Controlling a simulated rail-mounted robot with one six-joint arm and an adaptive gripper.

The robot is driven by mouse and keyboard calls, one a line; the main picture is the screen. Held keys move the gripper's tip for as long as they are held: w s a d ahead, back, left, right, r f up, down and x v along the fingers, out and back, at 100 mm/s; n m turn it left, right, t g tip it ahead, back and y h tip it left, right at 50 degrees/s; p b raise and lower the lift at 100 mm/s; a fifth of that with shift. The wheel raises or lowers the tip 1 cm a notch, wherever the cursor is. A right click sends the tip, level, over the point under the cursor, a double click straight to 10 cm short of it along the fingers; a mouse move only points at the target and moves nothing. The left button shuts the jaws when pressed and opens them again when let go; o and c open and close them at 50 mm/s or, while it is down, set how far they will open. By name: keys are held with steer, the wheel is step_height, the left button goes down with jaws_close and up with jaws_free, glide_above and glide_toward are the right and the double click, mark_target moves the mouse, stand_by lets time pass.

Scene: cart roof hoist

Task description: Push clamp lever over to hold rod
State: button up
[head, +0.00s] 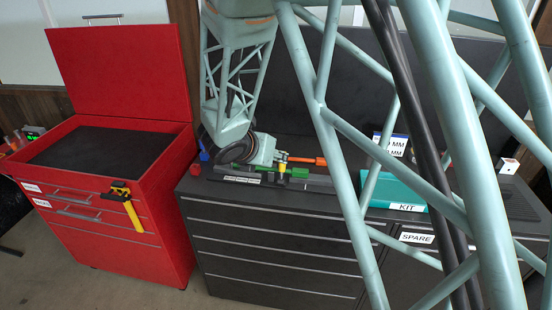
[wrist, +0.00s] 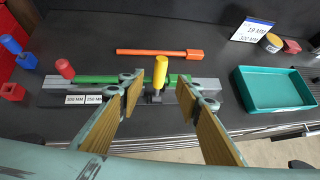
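The clamp lever (wrist: 160,70) has a yellow handle and stands roughly upright in the wrist view, on a small grey clamp base. It also shows small in the head view (head: 282,167). The green rod (wrist: 95,79) lies along a grey fixture (wrist: 207,83), passing by the lever. My gripper (wrist: 159,86) is open, its two wood-coloured fingers to the left and right of the lever, with gaps on both sides in the picture. I cannot tell whether the fingertips are level with the handle. In the head view, my gripper (head: 264,150) is low over the bench.
An orange bar (wrist: 160,52) lies behind the fixture. Red and blue pieces (wrist: 12,44) stand at the left. A teal tray (wrist: 275,90) and a sign (wrist: 252,30) are at the right. A red cart (head: 110,170) with a raised lid stands left of the dark bench (head: 270,245).

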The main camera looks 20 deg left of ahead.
steer(key=shift+s+r, duration=0.4)
stand_by(0.4)
